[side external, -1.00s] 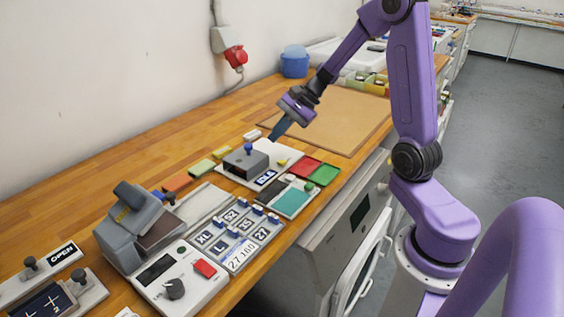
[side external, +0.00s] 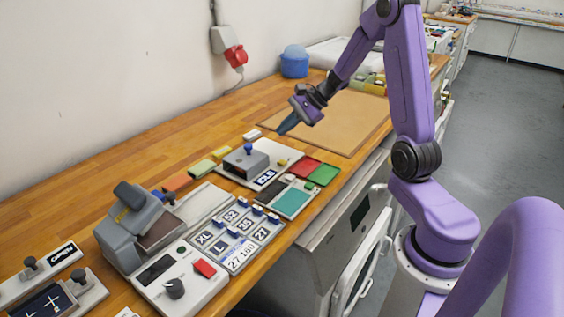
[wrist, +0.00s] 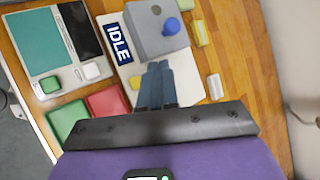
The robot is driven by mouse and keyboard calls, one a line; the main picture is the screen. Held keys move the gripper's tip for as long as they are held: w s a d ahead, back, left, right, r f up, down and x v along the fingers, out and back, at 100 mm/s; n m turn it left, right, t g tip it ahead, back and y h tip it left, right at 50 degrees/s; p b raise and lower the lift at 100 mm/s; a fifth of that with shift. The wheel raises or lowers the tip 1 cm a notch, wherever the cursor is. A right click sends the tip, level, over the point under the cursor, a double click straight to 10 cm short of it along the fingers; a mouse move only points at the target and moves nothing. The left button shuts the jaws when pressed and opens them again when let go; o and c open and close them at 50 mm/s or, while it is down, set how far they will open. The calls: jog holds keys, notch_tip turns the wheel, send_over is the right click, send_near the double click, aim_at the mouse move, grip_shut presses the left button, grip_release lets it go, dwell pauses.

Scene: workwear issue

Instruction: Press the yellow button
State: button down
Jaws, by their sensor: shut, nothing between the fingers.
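The yellow button (side external: 283,161) is small and sits on a white panel (side external: 291,149), beside a grey box with a blue knob and an IDLE display (side external: 266,177). In the wrist view the yellow button (wrist: 135,83) shows just left of my fingers, partly hidden by them. My gripper (side external: 282,131) is shut and empty, its fingers pointing down over the panel's far side. It appears to be above the panel, apart from the button. In the wrist view my gripper's fingertips (wrist: 158,65) lie between the button and the panel's bare right part.
Red (side external: 306,166) and green (side external: 323,175) trays and a teal-screened device (side external: 291,203) lie right of the panel. The grey box (side external: 243,163) stands up on it. A press machine (side external: 131,235) and keypad are nearer the camera. A brown mat (side external: 345,118) lies beyond, mostly clear.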

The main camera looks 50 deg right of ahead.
aim_at(285, 162)
jog(key=shift+f, duration=3.75)
jog(key=shift+f, duration=0.15)
jog(key=shift+f, duration=0.25)
jog(key=shift+f, duration=0.45)
jog(key=shift+r, duration=0.9)
jog(key=shift+r, duration=2.5)
